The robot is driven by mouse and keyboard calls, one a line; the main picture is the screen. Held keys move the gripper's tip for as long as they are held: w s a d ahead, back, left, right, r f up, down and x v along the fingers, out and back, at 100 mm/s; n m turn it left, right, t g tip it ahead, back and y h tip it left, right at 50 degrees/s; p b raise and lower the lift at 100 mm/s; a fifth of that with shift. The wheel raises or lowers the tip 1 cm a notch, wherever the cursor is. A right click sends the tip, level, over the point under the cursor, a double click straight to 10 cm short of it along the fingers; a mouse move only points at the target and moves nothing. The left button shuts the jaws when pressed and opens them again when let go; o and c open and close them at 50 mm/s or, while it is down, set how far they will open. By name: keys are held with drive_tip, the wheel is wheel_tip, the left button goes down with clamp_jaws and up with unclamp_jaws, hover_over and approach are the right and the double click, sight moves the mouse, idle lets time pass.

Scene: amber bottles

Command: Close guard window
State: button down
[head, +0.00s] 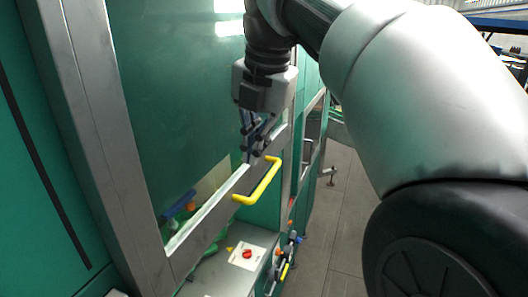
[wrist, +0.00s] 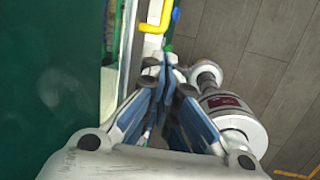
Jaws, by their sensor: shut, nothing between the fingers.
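The guard window (head: 185,95) is a large dark green transparent pane in a grey metal frame, left of centre in the head view. It also fills the left side of the wrist view (wrist: 50,70). A yellow handle (head: 262,183) is fixed on the lower frame bar; part of it shows at the top of the wrist view (wrist: 157,18). My gripper (head: 250,155) is shut and empty, pointing down just above the lower bar, close to the handle's upper end. In the wrist view the fingertips (wrist: 168,75) are together beside the frame edge. I cannot tell whether they touch it.
Below the bar is a grey ledge with a white box bearing a red button (head: 247,256). Colored fittings line the machine's side beneath. Grey floor (head: 335,225) lies open to the right of the machine. A green panel (head: 35,180) stands at far left.

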drive_tip(key=b+x, duration=0.1)
drive_tip(key=x, duration=1.2)
drive_tip(key=shift+f, duration=0.2)
drive_tip(key=shift+w+a, duration=0.1)
